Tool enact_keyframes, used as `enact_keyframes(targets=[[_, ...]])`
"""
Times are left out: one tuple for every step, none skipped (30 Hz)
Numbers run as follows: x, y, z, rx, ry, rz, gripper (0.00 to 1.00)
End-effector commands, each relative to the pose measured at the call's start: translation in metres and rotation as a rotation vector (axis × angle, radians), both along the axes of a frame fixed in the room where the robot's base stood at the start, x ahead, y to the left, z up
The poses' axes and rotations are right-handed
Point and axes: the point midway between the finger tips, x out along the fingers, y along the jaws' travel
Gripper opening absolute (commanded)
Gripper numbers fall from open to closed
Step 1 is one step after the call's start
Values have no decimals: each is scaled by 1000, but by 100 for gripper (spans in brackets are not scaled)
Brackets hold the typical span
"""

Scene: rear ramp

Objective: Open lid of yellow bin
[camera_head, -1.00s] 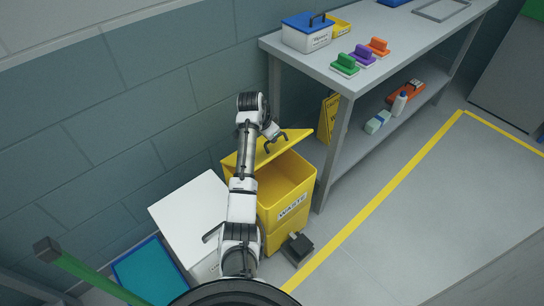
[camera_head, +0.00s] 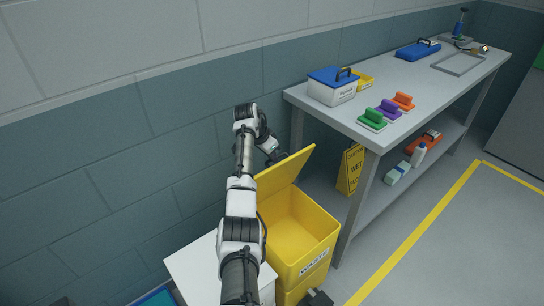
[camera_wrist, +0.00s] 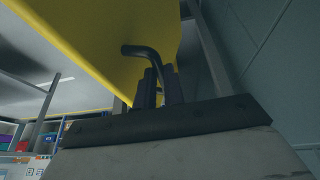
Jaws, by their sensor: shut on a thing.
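The yellow waste bin (camera_head: 299,243) stands on the floor between a white box and the workbench. Its lid (camera_head: 284,172) is tilted up steeply, and the inside of the bin shows from above. My gripper (camera_head: 276,157) is at the lid's raised upper edge, on the wall side. In the wrist view my gripper (camera_wrist: 158,88) is shut on the dark bent handle (camera_wrist: 142,52) of the yellow lid (camera_wrist: 105,35). In the head view the handle is hidden behind the lid.
A grey workbench (camera_head: 420,87) stands to the right of the bin, with several brushes and boxes on it. A yellow wet-floor sign (camera_head: 350,169) leans under it. A white box (camera_head: 205,272) is left of the bin. The wall (camera_head: 150,130) is close behind my arm.

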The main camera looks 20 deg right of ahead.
Motion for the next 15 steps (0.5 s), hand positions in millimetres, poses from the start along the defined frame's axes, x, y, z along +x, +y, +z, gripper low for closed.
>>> enact_keyframes(targets=[[-3,4,-15,15,25,5,0],[-3,4,-15,14,26,5,0],[-3,4,-15,14,27,5,0],[-3,4,-15,14,27,5,0],[-3,4,-15,14,27,5,0],[-3,4,-15,14,27,5,0],[-3,4,-15,14,27,5,0],[-3,4,-15,14,27,5,0],[-4,4,-15,14,27,5,0],[-4,4,-15,14,27,4,0],[-4,4,-15,14,27,4,0],[-4,4,-15,14,27,5,12],[-4,4,-15,14,27,4,16],[-4,4,-15,14,27,4,20],[-3,4,-14,12,26,4,25]])
